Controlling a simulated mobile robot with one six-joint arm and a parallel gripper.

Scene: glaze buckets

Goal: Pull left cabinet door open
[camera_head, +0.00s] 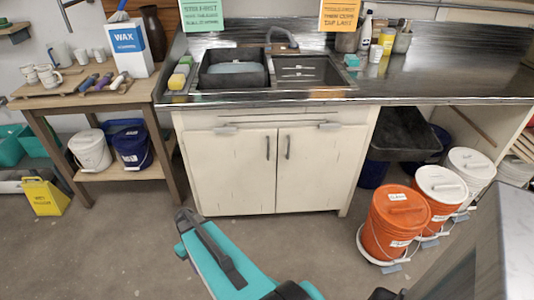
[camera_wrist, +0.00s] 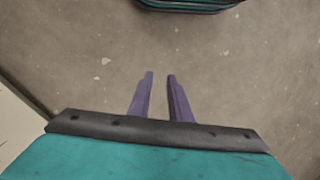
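The left cabinet door (camera_head: 225,172) is a cream, scuffed panel under the sink, closed flush with the cabinet front. Its dark upright handle (camera_head: 267,147) is at the door's right edge. The right door (camera_head: 315,165) is also closed, with its own handle (camera_head: 288,147) close beside the first. My gripper (camera_wrist: 160,76) shows in the wrist view as two purple fingers with a gap between them, open and empty over the floor. In the head view my teal arm is low in front of the cabinet, and the fingers cannot be made out. No handle shows in the wrist view.
Bare concrete floor (camera_head: 150,245) lies in front of the cabinet. Orange buckets (camera_head: 394,224) and white-lidded ones stand at the right. A wooden table (camera_head: 75,100) with mugs and a yellow floor sign (camera_head: 45,196) are at the left. The metal sink counter (camera_head: 440,85) overhangs the doors.

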